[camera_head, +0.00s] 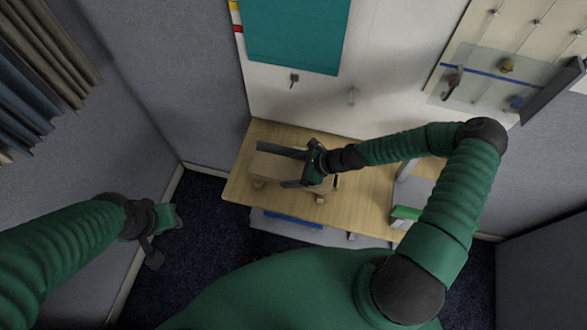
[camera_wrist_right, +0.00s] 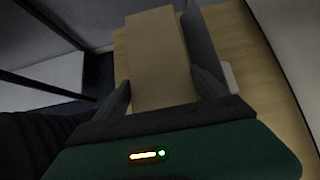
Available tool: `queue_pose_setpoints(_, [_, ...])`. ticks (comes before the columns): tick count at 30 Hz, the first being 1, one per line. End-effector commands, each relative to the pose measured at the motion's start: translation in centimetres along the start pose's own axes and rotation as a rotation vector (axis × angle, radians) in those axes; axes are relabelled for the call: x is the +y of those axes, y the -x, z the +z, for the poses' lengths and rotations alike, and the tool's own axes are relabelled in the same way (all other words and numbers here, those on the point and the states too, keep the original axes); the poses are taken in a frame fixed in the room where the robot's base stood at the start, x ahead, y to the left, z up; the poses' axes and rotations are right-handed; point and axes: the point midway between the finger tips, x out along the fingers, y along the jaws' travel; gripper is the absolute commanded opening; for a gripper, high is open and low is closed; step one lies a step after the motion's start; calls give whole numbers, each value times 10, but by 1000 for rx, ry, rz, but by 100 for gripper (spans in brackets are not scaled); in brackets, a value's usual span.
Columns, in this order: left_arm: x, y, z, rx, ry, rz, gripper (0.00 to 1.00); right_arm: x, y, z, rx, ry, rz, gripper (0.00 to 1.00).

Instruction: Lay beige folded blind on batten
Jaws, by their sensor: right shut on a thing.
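The beige folded blind (camera_head: 268,165) is a flat, block-like piece over the wooden table, at its left part in the head view. My right gripper (camera_head: 274,166) is shut on it, with one dark finger along each long side. In the right wrist view the blind (camera_wrist_right: 158,50) runs away from me between the two fingers (camera_wrist_right: 162,92). My left gripper (camera_head: 164,236) hangs empty, off the table to the left.
The wooden table (camera_head: 365,203) has clear surface right of my right gripper. A green and white item (camera_head: 405,214) stands at its right front. A teal panel (camera_head: 295,35) hangs on the wall behind. Dark draped cloth (camera_head: 40,60) hangs at upper left.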

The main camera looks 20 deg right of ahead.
Motion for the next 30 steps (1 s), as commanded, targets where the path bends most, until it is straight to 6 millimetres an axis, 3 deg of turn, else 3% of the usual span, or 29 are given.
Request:
queue_pose_setpoints(26, [0, -8, 2, 0, 0, 0, 36, 0, -9, -9, 0, 1, -1, 31])
queue_pose_setpoints(27, [0, -7, 2, 0, 0, 0, 36, 0, -8, -8, 0, 1, -1, 85])
queue_pose_setpoints(30, [0, -7, 2, 0, 0, 0, 36, -1, -8, -8, 1, 1, -2, 99])
